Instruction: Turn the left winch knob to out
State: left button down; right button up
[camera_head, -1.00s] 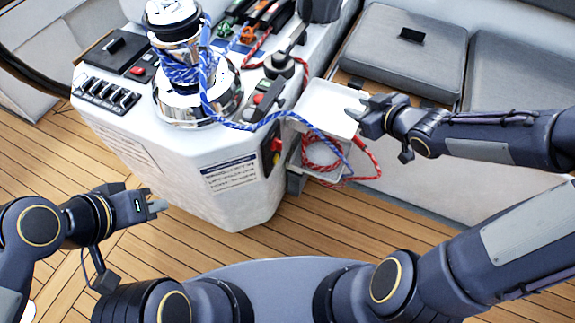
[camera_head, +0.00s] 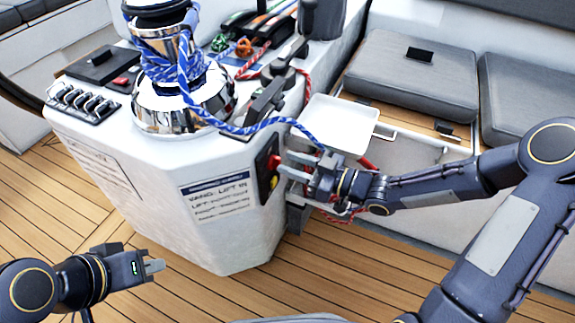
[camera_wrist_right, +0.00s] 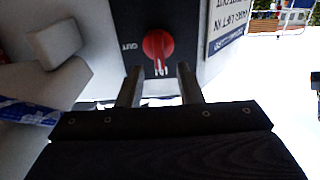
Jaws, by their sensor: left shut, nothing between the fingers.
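A red knob (camera_head: 274,162) sits on a black panel (camera_head: 264,170) on the side of the white console. In the right wrist view the knob (camera_wrist_right: 158,45) shows a white mark pointing down to the "IN" label, with an "OUT" label to its left. My right gripper (camera_head: 284,166) is open in front of the panel, its fingertips (camera_wrist_right: 158,72) either side of the "IN" label, just short of the knob. No grip on the knob shows. My left gripper (camera_head: 154,267) is shut and empty, low at the left over the wooden floor.
A yellow knob (camera_head: 273,182) is just below the red one. A chrome winch (camera_head: 185,105) with blue rope stands on the console; the rope runs above my right gripper. A white tray (camera_head: 340,122) and grey cushioned seats (camera_head: 410,78) are to the right.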

jog(key=shift+x, duration=0.85)
grip_shut()
